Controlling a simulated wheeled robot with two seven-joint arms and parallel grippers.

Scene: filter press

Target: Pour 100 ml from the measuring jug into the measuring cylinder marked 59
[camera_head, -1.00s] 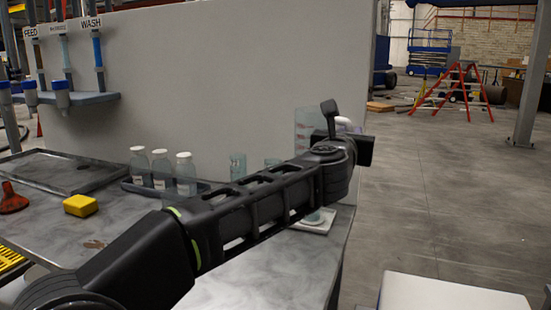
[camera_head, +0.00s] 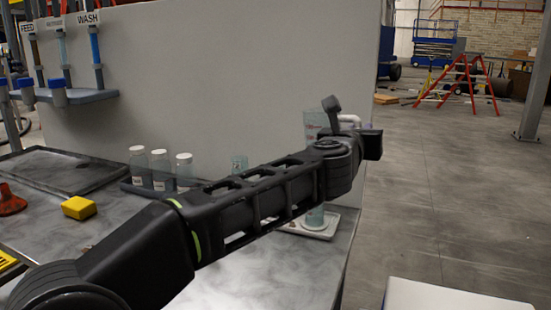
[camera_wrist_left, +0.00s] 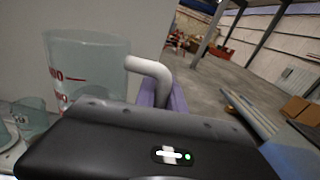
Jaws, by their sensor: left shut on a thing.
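The measuring jug (camera_head: 313,121) is clear with red marks. It shows partly behind my left wrist in the head view and at the left of the left wrist view (camera_wrist_left: 90,65). My left gripper (camera_wrist_left: 165,95) is shut on its white handle (camera_wrist_left: 152,68); in the head view the fingers are mostly hidden by the wrist. The jug looks roughly upright and raised. Below the wrist, the lower part of a clear vessel (camera_head: 316,216) stands on a white pad (camera_head: 305,230); its upper part is hidden. I cannot read 59 on any vessel. My right gripper is out of view.
A clear glass vessel (camera_head: 239,164) stands behind my forearm. Several white-capped bottles (camera_head: 161,168) stand in a dark tray. A yellow sponge-like block (camera_head: 79,208) and a red funnel (camera_head: 10,200) lie left. A pale wall (camera_head: 230,80) backs the bench. Open floor lies right.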

